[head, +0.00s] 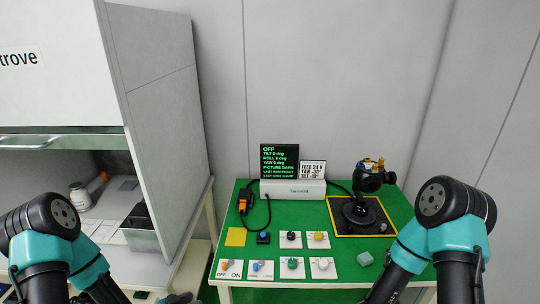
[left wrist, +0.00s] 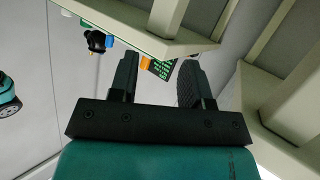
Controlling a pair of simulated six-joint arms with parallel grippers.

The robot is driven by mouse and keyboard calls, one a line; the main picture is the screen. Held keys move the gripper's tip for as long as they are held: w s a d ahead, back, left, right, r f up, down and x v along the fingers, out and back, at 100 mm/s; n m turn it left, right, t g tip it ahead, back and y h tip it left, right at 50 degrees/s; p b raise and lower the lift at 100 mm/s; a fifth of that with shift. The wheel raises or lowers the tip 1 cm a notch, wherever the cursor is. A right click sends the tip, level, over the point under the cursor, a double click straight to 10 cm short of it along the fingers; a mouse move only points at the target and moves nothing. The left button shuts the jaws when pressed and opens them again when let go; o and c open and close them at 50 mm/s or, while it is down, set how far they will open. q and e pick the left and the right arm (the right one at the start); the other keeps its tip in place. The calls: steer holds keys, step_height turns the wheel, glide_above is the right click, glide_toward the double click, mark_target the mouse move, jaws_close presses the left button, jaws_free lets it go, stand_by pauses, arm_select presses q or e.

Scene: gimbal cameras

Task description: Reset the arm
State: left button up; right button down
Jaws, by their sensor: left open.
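My left arm (head: 85,245) comes in at the lower left of the head view, bent at its elbow, with the forearm pointing down. My left gripper (left wrist: 157,82) is open in the left wrist view, its two dark fingers apart with no object held between them. It is close to the pale edge of the green table, seen from a low angle. My right arm (head: 440,235) is bent at the lower right of the head view, in front of the table's right side. Its gripper is below the picture and hidden.
The green table (head: 290,212) holds a black gimbal camera (head: 371,180) on a yellow-edged mat, a status display (head: 280,161), a controller box (head: 293,189), and several white switch and knob plates. A grey cabinet (head: 160,95) stands left. The table's front edge (head: 320,284) lies near my arms.

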arm_select(q)
steer(key=s+d+f+n+g+y, duration=0.2)
steer(key=s+f+n+g, duration=0.1)
steer(key=s+n+g, duration=0.1)
steer(key=s+d+f+n+g+y, duration=0.2)
steer(key=s+f+n+g+y, duration=0.1)
steer(key=s, duration=0.5)
steer(key=f+n+g, duration=0.1)
steer(key=g, duration=0.1)
steer(key=shift+s+g, duration=0.2)
steer(key=shift+g, duration=0.2)
steer(key=shift+d, duration=0.1)
